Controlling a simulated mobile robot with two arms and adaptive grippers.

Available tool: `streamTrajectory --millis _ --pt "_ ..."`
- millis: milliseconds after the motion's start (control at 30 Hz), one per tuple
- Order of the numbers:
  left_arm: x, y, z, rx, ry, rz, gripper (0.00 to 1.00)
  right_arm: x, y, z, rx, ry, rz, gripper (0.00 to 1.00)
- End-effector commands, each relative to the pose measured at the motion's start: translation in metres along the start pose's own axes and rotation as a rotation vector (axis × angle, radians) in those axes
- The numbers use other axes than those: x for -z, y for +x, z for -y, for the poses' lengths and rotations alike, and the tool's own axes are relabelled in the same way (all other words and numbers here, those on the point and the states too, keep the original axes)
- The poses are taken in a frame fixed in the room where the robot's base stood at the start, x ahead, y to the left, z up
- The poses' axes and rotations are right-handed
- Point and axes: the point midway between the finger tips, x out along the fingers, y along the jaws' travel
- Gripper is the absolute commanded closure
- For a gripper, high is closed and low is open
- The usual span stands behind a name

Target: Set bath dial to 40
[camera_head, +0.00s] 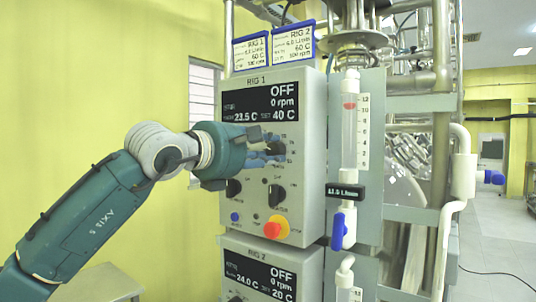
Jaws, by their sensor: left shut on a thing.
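The RIG 1 control panel (310,180) is a grey box facing me. Its dark display (262,104) reads OFF, 0 rpm, 23.5 C, and a set value of 40 C. My left gripper (268,148) reaches in from the left and is shut on a dark dial (279,148) at the right of the panel, below the display. The fingers hide part of this dial and the marks around it. My right gripper is not in view.
Below are two dark knobs, at left (234,188) and right (277,195), and a red-and-yellow stop button (276,228). The RIG 2 panel (312,275) sits underneath, its set value 20 C. A flow tube (349,130) with a blue valve (338,231) stands close at right.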

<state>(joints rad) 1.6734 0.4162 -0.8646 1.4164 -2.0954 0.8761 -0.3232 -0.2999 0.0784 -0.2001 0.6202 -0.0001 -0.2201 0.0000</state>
Motion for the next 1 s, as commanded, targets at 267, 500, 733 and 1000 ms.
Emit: streamTrajectory --millis 267,500,733,1000 --pt "0.0044 0.0015 0.0037 0.006 0.063 -0.011 0.95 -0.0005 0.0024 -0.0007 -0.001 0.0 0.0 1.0" --pt "0.0045 0.0016 0.0038 0.006 0.071 -0.012 0.95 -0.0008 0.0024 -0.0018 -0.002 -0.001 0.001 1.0" --pt "0.0046 0.0017 0.0039 0.006 0.07 -0.012 0.63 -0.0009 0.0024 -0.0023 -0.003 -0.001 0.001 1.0" --pt "0.0022 0.0008 0.0018 0.002 0.07 -0.008 0.5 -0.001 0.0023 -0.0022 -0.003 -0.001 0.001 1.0"
